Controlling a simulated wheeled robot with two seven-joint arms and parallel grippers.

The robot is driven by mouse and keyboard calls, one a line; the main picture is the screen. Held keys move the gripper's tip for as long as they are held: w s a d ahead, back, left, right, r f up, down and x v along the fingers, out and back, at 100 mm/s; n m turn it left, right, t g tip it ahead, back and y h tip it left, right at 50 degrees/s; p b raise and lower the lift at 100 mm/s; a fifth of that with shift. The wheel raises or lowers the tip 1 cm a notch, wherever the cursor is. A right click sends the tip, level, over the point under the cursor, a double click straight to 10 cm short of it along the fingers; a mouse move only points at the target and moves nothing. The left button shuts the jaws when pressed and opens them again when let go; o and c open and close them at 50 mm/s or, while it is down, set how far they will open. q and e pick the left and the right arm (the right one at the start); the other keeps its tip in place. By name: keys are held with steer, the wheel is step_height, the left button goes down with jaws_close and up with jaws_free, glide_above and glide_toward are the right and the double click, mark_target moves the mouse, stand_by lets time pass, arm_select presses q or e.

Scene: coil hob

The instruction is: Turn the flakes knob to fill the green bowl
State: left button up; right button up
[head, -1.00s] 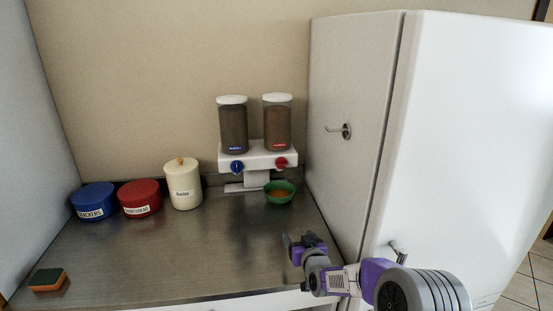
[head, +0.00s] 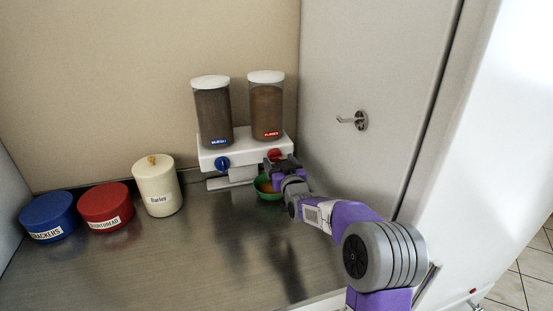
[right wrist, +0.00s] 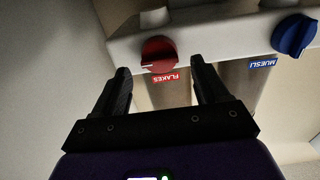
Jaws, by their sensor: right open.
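The dispenser (head: 208,158) stands at the back with two clear canisters. The flakes canister (head: 265,108) is on the right, with the red flakes knob (head: 273,154) below it. The green bowl (head: 262,192) sits under the flakes side, with some orange-brown content showing; my right gripper partly covers it. My right gripper (head: 280,162) is at the red knob in the head view. In the right wrist view its two fingers (right wrist: 160,90) are open and apart, with the red knob (right wrist: 159,54) just ahead, between their lines; I see no contact. My left gripper is not in view.
The muesli canister (head: 213,114) and its blue knob (head: 222,163) are on the left of the dispenser. A cream barley jar (head: 158,188), a red tin (head: 105,205) and a blue tin (head: 49,215) stand further left. A white cabinet wall (head: 375,70) with a hook is close at right.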

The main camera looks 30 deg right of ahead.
mark_target(275, 157)
steer(key=shift+x, duration=1.3)
steer(key=c, duration=1)
